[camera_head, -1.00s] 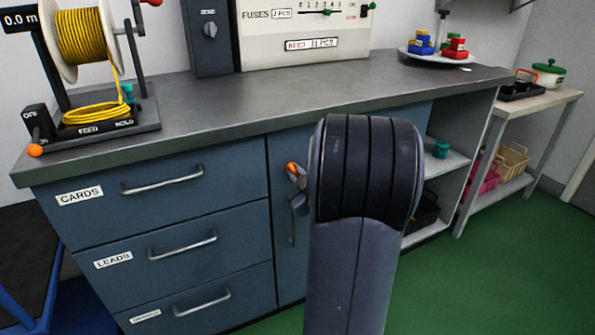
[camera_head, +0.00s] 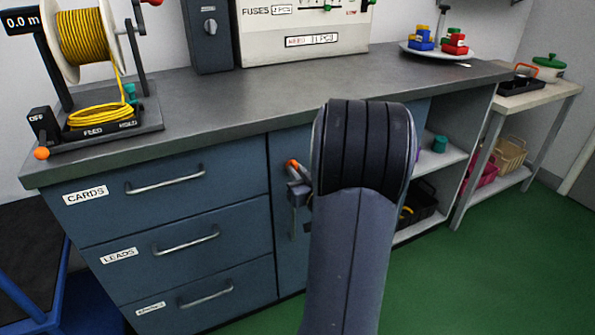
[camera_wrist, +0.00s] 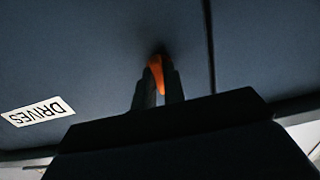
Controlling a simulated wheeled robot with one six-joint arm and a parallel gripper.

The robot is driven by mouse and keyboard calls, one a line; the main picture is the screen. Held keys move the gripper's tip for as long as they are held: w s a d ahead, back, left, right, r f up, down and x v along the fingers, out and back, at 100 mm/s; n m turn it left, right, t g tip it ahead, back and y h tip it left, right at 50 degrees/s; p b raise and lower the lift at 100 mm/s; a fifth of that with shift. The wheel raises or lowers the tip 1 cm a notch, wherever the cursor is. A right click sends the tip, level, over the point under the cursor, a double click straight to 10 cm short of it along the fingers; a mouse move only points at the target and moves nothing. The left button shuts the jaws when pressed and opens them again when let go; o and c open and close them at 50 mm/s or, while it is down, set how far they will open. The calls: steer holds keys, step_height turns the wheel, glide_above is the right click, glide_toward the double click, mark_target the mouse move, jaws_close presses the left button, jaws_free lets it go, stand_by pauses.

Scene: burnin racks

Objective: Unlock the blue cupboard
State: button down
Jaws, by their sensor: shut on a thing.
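The blue cupboard (camera_head: 283,226) is the door to the right of the drawers under the grey bench. It looks closed, and my arm hides much of it. In the wrist view its dark blue front (camera_wrist: 90,60) fills the picture, with a label reading DRIVES, upside down. My gripper (camera_wrist: 158,88) is shut on an orange key (camera_wrist: 156,68) at the cupboard front. The key's far end meets a dark spot on the front; whether it is turned cannot be told. In the head view the orange (camera_head: 292,164) shows just left of my arm, beside the grey gripper.
Drawers labelled CARDS (camera_head: 150,188) and LEADS (camera_head: 170,242) are to the left. A cable reel (camera_head: 85,45) and a fuse dispenser (camera_head: 300,30) stand on the bench. Open shelves (camera_head: 440,160) are to the right. The green floor (camera_head: 480,270) there is clear.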

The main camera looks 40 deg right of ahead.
stand_by(0.4)
steer(key=c, duration=1.5)
jaws_free()
steer(key=p+v, duration=0.1)
steer(key=v, duration=0.9)
steer(key=shift+s, duration=0.4)
steer(key=b+x, duration=0.1)
steer(key=x, duration=0.9)
steer(key=shift+w, duration=0.4)
